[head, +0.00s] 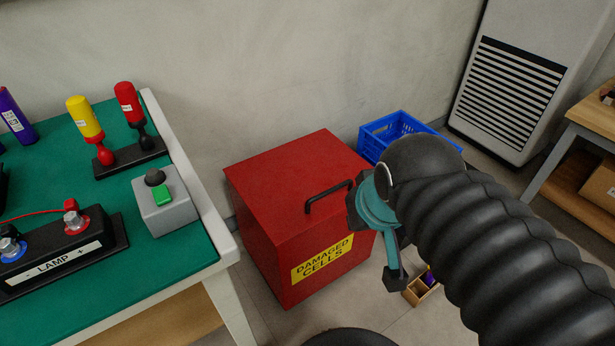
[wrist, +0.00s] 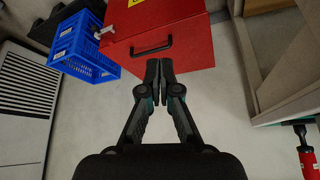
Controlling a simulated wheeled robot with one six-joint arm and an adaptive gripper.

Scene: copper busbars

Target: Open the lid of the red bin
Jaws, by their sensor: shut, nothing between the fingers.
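The red bin (head: 262,232) stands on the floor beside the green-topped table, with a yellow "DAMAGED CELLS" label (head: 322,258) on its front. Its red lid (head: 290,172) lies flat and closed on top. A black bar handle (head: 329,196) sits at the lid's front edge. The wrist view also shows the red bin (wrist: 185,50) and the handle (wrist: 151,47). My gripper (wrist: 160,62) is shut and empty, its fingertips pointing at the bin just beside the handle in the picture. In the head view my arm hides most of the gripper; contact with the handle cannot be told.
A blue crate (head: 390,130) stands behind the bin, to its right. A small wooden box (head: 421,290) lies on the floor. A white louvred unit (head: 517,85) stands at the back right.

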